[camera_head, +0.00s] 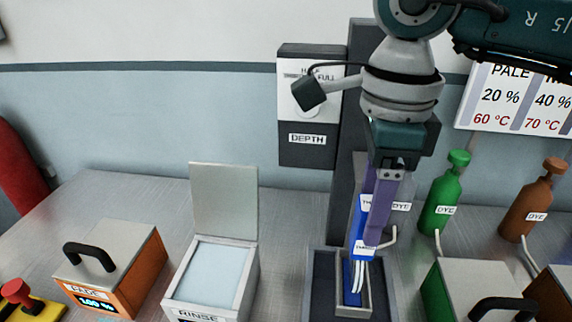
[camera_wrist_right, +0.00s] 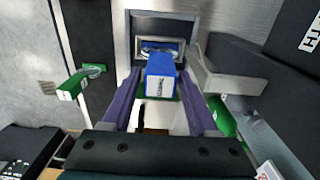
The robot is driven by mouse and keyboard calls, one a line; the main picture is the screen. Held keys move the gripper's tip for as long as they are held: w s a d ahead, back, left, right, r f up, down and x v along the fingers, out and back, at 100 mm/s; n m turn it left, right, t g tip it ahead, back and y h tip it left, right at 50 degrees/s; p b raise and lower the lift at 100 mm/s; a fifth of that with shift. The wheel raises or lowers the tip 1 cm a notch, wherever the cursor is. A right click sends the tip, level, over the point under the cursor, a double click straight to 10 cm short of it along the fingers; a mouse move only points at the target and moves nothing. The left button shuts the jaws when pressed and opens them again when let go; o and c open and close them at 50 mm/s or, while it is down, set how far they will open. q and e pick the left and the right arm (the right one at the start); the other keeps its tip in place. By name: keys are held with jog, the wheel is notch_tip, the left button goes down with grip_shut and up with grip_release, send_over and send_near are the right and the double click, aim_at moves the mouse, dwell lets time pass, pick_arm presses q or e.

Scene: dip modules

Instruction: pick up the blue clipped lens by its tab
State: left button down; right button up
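The blue clip (camera_head: 364,229) with white labels stands upright at the dark post in the head view, and blue and pale strips show below it in a narrow grey-rimmed bath. In the right wrist view a blue block (camera_wrist_right: 160,71) with a white label lies between the purple fingers. My right gripper (camera_head: 378,235) points down at the clip. Its fingers (camera_wrist_right: 161,88) stand apart, one on each side of the block, with narrow gaps showing. The lens itself is mostly hidden. My left gripper is not in view.
An open rinse tank (camera_head: 217,271) and an orange-sided box (camera_head: 112,268) with a black handle stand left. A green bottle (camera_head: 444,198), a brown bottle (camera_head: 532,204) and a green box (camera_head: 470,283) stand right. A depth panel (camera_head: 307,105) is behind.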

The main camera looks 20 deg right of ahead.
grip_shut()
jog(key=shift+r, duration=0.1)
dwell(0.5)
